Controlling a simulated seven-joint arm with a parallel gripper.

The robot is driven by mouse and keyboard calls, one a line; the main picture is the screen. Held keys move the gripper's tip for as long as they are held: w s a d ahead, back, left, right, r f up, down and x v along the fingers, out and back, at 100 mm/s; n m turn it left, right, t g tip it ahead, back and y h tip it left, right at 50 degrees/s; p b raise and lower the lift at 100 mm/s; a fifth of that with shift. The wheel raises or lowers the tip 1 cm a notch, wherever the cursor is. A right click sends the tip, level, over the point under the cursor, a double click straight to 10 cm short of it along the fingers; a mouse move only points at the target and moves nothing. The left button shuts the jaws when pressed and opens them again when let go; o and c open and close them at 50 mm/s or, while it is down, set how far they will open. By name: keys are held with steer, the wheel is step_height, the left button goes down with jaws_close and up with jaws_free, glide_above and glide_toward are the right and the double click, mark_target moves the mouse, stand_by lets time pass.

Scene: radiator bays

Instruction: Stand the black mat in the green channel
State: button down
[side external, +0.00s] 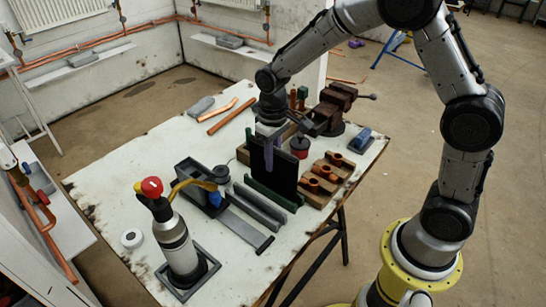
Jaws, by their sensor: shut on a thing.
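The black mat (286,178) stands upright as a dark panel near the middle of the table. My gripper (269,152) points down from above and is shut on the mat at its upper left part. The green channel (274,196) is a low strip running from upper left to lower right along the foot of the mat. The mat's lower edge is hidden behind the channel's near wall. I cannot tell whether the mat rests on the channel's floor or hangs just above it.
A grey channel (258,207) lies in front of the green one. Brown blocks (322,179) with round holes sit to the right, a vise (338,104) behind. A dark grey box (196,176) and a torch bottle (176,243) stand left.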

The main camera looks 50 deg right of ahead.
steer(key=shift+f, duration=1.2)
steer(key=c, duration=0.7)
jaws_free()
steer(key=shift+r, duration=3.55)
